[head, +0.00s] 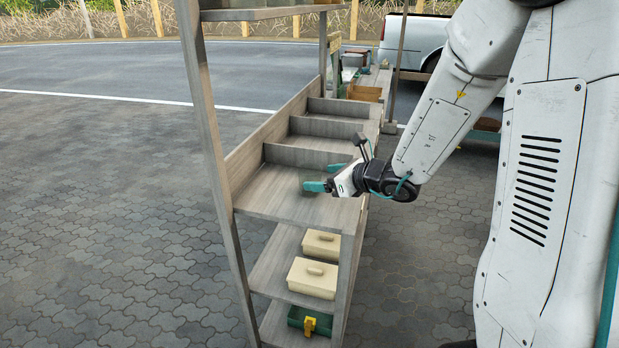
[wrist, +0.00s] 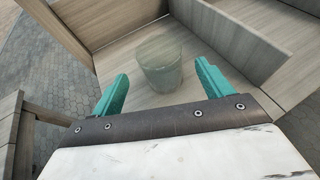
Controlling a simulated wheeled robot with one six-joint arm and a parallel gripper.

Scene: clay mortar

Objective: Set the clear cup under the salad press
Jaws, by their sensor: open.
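The clear cup (wrist: 160,65) stands upright on the wooden shelf (head: 275,203), in the wrist view just beyond my fingers and centred between them. It is greenish and see-through, and I can barely make it out in the head view. My gripper (head: 324,178) is open and empty above the shelf's near end. Its two teal fingers also show in the wrist view (wrist: 161,75), one to each side of the cup's line, with no clear contact. I cannot pick out the salad press in either view.
Wooden dividers (head: 306,155) split the shelf into bays behind the cup. An upright post (head: 208,120) stands at the left. Cream boxes (head: 313,278) and a green box (head: 309,320) sit on lower shelves. Small goods (head: 355,60) stand at the far end. Paving left is clear.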

